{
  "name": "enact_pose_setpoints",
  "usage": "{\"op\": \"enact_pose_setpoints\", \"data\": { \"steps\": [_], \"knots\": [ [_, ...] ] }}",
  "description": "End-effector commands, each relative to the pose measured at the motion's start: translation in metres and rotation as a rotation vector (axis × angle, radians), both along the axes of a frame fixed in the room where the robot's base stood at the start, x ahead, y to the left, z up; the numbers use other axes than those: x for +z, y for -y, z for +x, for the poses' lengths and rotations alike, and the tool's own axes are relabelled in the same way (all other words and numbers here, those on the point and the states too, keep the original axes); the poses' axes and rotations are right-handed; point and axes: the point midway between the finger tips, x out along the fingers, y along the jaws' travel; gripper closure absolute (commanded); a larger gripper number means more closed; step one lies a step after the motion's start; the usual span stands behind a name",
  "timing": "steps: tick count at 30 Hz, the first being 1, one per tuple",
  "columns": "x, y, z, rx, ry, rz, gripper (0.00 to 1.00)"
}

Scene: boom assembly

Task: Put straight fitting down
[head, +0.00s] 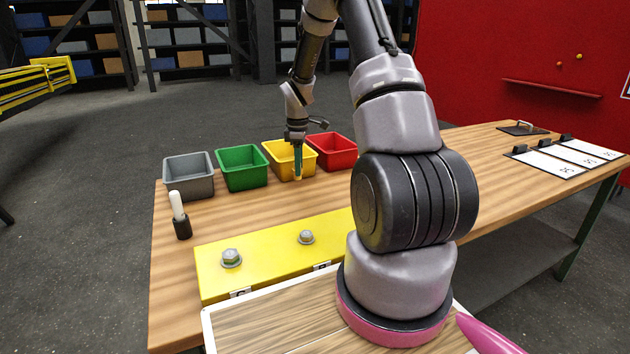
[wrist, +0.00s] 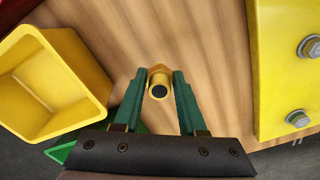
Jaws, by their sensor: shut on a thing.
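The straight fitting (wrist: 158,84) is a small brass-yellow piece with a dark round opening. It sits between the tips of my gripper's green fingers (wrist: 160,92) in the wrist view, and the gripper is shut on it. In the head view my gripper (head: 298,172) points down in front of the yellow bin (head: 283,166), with a small brassy end showing at its tips. It is low over the wooden table (head: 240,204). I cannot tell whether the fitting touches the table.
Grey (head: 189,182), green (head: 242,172) and red (head: 338,153) bins stand in a row with the yellow one. A yellow plate (head: 270,258) with bolts lies nearer me. Bare wood lies between the bins and the plate.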

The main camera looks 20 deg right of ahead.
Motion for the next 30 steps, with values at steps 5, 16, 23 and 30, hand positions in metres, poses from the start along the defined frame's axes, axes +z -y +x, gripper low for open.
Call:
{"op": "enact_pose_setpoints", "data": {
  "steps": [5, 16, 23, 30],
  "knots": [
    [-0.026, -0.001, 0.0, 0.002, -0.001, 0.001, 1.0],
    [-0.065, 0.0, 0.0, 0.001, -0.001, 0.0, 1.0],
    [-0.066, 0.0, 0.0, 0.002, 0.001, -0.001, 1.0],
    [-0.069, 0.0, 0.0, 0.002, 0.001, -0.001, 0.3]
  ]
}}
